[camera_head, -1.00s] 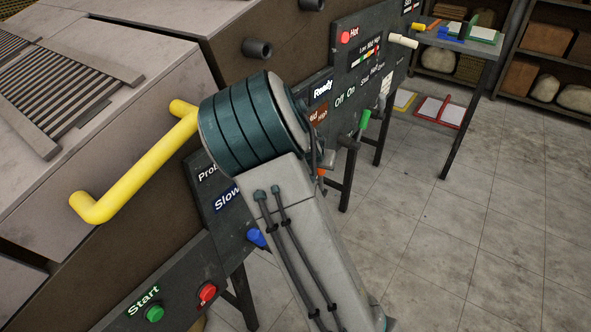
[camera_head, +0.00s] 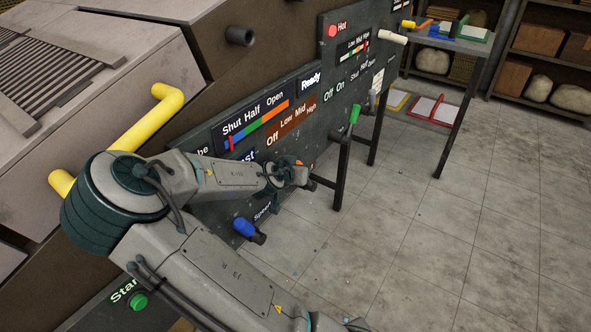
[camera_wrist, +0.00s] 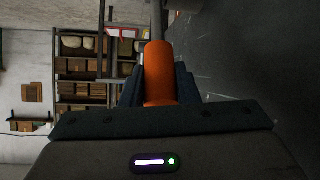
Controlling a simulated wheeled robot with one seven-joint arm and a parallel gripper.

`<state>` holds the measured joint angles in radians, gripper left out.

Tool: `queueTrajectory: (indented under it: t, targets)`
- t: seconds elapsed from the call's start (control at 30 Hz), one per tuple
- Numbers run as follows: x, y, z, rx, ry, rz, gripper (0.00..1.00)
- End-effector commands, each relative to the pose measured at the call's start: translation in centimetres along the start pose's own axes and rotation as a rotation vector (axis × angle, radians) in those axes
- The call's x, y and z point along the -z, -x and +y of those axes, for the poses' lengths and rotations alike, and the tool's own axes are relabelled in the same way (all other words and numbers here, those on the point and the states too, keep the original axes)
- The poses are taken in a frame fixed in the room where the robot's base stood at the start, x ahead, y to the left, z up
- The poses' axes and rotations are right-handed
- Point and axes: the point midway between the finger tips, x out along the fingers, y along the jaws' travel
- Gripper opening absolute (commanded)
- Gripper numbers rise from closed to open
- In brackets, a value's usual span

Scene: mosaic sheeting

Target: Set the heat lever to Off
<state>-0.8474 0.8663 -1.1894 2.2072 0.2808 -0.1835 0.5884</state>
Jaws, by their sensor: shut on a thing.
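The heat lever has an orange handle (camera_wrist: 158,62), which stands between my two dark fingers in the wrist view. My gripper (camera_wrist: 158,88) is shut on this handle. In the head view my gripper (camera_head: 303,176) is at the panel front, with only a bit of orange showing beside it. The brown heat scale (camera_head: 290,128) above it reads Off, Low, Mid, High from left to right. The handle is below the Mid to High end. My wrist hides the lever's base, so its exact setting cannot be told.
A blue lever (camera_head: 246,228) sticks out to the lower left of my gripper, and a green lever (camera_head: 353,115) to the right. A yellow bar handle (camera_head: 130,140) is near my elbow. The tiled floor (camera_head: 440,240) at the right is clear.

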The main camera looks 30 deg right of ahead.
Motion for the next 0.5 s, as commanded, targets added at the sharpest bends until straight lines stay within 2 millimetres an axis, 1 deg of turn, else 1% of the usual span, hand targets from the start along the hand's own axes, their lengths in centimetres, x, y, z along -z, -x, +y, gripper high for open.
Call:
queueTrajectory:
  t: [0.03,0.2,0.23,0.3,0.5]
  targets:
    - [-0.26,0.01,-0.01,-0.001,0.002,-0.004,0.0]
    - [-0.36,0.03,-0.06,-0.001,0.004,-0.006,0.0]
    - [-0.38,0.04,-0.07,-0.001,0.004,-0.007,0.34]
    - [-0.37,0.04,-0.07,-0.001,0.004,-0.007,0.5]
    - [-0.27,0.02,-0.05,0.0,0.003,-0.005,0.5]
